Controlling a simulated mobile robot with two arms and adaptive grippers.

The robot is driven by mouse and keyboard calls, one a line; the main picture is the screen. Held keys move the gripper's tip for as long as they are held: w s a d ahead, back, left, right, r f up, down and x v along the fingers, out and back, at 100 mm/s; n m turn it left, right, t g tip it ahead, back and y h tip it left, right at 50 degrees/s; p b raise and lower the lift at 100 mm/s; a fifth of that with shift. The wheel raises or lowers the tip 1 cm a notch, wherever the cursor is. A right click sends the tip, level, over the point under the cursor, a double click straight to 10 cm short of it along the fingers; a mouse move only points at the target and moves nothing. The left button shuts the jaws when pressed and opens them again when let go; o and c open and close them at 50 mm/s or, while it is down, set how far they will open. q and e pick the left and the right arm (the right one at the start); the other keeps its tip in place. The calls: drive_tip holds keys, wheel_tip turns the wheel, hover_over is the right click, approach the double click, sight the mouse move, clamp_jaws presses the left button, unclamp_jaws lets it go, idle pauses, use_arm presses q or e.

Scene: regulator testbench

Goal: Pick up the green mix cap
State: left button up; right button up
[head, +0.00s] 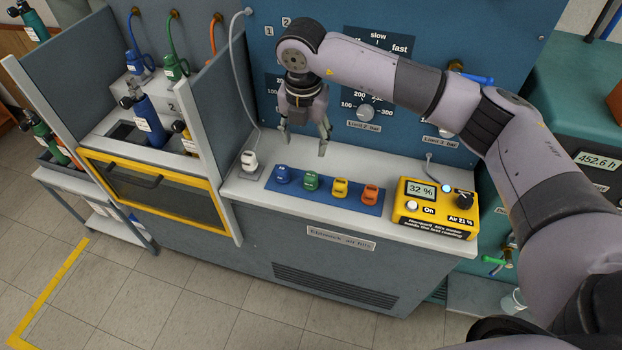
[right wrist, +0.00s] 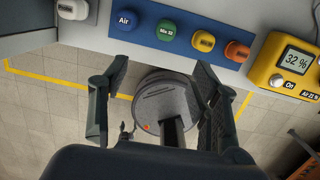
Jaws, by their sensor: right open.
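The green mix cap (head: 311,181) sits on the blue mat (head: 330,202) on the light bench top, between the blue Air cap (head: 283,175) and the yellow cap (head: 340,188). In the right wrist view the green cap (right wrist: 166,30) lies beyond the fingertips, near the top edge. My right gripper (head: 304,142) is open and empty, pointing down above the bench behind the row of caps. In the right wrist view its spread fingers (right wrist: 160,76) have nothing between them. My left gripper is not in view.
An orange cap (head: 371,193) ends the row. A white cap (head: 249,160) with a hose stands left of the mat. A yellow oxygen meter (head: 437,208) stands right. The blue panel (head: 425,62) with dials rises behind the bench; a grey partition (head: 220,105) stands left.

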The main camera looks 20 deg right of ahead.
drive_tip(key=b, duration=0.6)
approach(311, 175)
drive_tip(key=shift+h, duration=0.3)
drive_tip(key=f, duration=0.5)
drive_tip(key=shift+w+d+f, duration=0.1)
drive_tip(key=shift+w+f, duration=0.05)
drive_tip(key=shift+w, duration=0.15)
drive_tip(key=shift+w+f+b, duration=0.2)
drive_tip(key=shift+f+b, duration=0.7)
drive_tip(key=shift+f, duration=0.6)
drive_tip(key=shift+w+f+b, duration=0.2)
drive_tip(key=shift+f+b, duration=0.7)
drive_tip(key=shift+f, duration=0.55)
drive_tip(key=shift+r, duration=0.1)
drive_tip(key=shift+c, duration=0.7)
drive_tip(key=c, duration=1.1)
